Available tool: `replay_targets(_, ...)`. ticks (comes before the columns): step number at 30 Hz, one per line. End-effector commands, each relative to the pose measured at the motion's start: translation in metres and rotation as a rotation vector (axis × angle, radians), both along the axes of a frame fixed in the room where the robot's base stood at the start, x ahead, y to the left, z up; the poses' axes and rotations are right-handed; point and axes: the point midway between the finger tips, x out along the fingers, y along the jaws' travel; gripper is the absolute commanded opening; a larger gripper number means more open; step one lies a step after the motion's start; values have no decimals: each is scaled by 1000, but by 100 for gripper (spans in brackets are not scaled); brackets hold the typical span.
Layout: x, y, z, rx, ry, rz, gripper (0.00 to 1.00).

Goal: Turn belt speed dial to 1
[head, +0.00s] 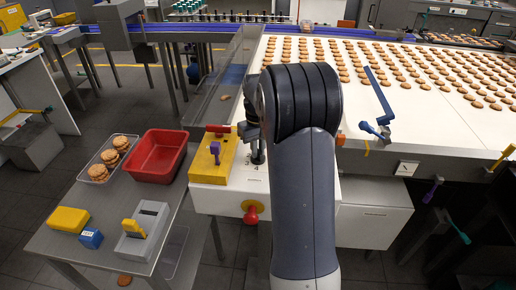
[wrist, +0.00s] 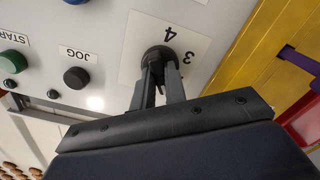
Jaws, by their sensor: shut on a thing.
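The belt speed dial is a black round knob (wrist: 158,56) on a white number plate (wrist: 133,48) in the wrist view. The figures 4 and 3 show upside down beside it; 1 and 2 are not visible, and the knob's pointer cannot be made out. My gripper (wrist: 160,78) is shut on the knob, with one finger on each side. In the head view my gripper (head: 257,152) points down at the white control panel (head: 225,200), and my arm hides much of that panel.
In the wrist view a black JOG button (wrist: 76,78) and a green START button (wrist: 11,60) sit left of the dial. A yellow box (head: 211,165) with a purple lever stands close left of my gripper in the head view. A red knob (head: 251,217) is on the panel's front.

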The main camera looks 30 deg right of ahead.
Motion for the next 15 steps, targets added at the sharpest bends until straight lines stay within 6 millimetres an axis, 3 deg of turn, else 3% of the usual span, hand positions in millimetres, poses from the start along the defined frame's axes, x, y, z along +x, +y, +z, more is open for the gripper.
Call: replay_targets(15,1,0,2,0,-2,-355,0)
